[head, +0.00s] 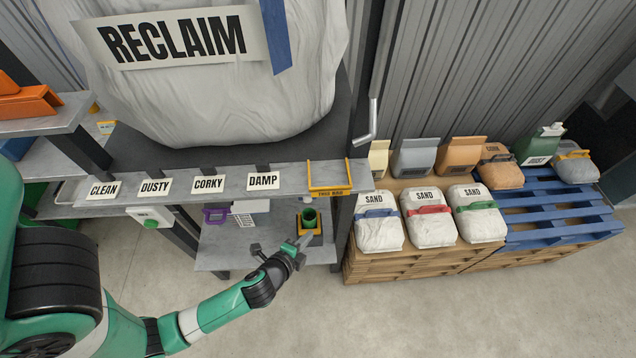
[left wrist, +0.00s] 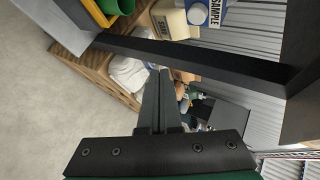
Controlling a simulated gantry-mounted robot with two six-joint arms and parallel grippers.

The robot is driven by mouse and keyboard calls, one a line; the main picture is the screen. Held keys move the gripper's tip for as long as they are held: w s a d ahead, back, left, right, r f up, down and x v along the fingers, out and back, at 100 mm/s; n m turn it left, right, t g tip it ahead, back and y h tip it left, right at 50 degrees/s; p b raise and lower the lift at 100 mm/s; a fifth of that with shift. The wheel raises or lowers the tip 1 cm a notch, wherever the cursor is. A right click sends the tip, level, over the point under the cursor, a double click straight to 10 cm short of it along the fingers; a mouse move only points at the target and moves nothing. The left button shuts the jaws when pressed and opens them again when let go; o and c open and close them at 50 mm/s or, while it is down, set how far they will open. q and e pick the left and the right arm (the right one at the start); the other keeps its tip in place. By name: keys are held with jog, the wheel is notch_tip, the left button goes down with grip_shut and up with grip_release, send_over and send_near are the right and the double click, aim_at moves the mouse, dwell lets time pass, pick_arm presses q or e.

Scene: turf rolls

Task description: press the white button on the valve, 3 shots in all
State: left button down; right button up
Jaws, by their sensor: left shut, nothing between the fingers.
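My left gripper (head: 305,238) is at the lower shelf, its fingertips at the front of a green cup (head: 309,216) that stands in a yellow holder; I cannot tell whether they touch. In the left wrist view its two dark fingers (left wrist: 160,78) are together with nothing between them. The green cup (left wrist: 125,5) and yellow holder (left wrist: 98,13) show at the top of that view. A small pale part (head: 307,200) sits just above the cup, under the shelf edge; I cannot make out the valve or a white button there. My right gripper is not in view.
A large white RECLAIM bag (head: 215,90) rests on the upper shelf. A white box with a green button (head: 150,217) hangs under the shelf front. A dark post (head: 345,225) stands right of the cup. Sand bags (head: 430,219) lie on pallets at right. The floor in front is clear.

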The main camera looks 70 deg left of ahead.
aim_at(307, 199)
pick_arm(q)
jog(key=w+a+p, duration=0.2)
jog(key=a+p, duration=0.1)
jog(key=a, duration=0.5)
jog(key=shift+w+p, duration=0.35)
jog(key=shift+a, duration=0.1)
dwell(2.0)
jog(key=shift+w+a, duration=0.1)
jog(key=shift+a, duration=0.2)
